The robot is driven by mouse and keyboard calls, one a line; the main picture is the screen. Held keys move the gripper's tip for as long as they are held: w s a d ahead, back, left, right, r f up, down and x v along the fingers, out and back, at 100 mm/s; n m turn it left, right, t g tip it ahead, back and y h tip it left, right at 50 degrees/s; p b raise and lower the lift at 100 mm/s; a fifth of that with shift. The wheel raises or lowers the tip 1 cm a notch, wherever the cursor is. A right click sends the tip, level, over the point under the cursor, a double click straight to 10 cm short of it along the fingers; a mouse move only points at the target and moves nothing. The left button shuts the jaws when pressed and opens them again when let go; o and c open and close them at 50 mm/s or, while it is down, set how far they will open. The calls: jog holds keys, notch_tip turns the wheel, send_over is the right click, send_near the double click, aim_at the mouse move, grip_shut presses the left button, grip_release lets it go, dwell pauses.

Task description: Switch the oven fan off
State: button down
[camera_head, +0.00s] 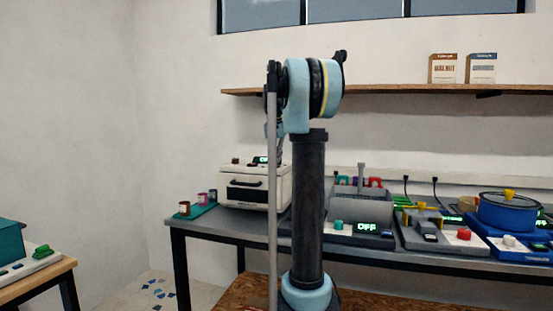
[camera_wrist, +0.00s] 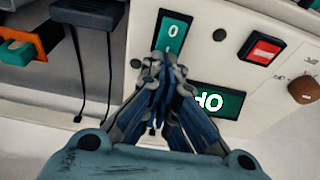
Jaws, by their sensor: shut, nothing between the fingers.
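The white oven (camera_head: 242,190) stands on the long grey table in the head view, its right side partly behind my arm. In the wrist view its pale panel (camera_wrist: 215,40) carries a green rocker switch (camera_wrist: 174,32) marked 0 and a bar. A lit green display (camera_wrist: 222,103) is partly covered by my fingers, so its full text cannot be read. My gripper (camera_wrist: 158,66) is shut and empty, its tips at the lower end of the rocker. I cannot tell whether they touch it. The gripper is not clear in the head view.
The panel also has a red button (camera_wrist: 263,49) and a brown knob (camera_wrist: 303,90). On the table, a grey machine (camera_head: 352,232) showing OFF and a blue pot (camera_head: 508,214) stand further right. A shelf (camera_head: 400,92) runs above.

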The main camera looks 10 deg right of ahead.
jog(key=shift+w+f, duration=0.1)
jog(key=shift+f, duration=0.15)
jog(key=shift+r, duration=0.1)
jog(key=shift+s+a+r, duration=0.3)
jog(key=shift+s+r, duration=0.05)
jog(key=shift+s, duration=0.3)
notch_tip(320, 180, up, 14)
jog(key=shift+s, duration=0.15)
dwell(0.7)
jog(key=shift+a+f, duration=0.15)
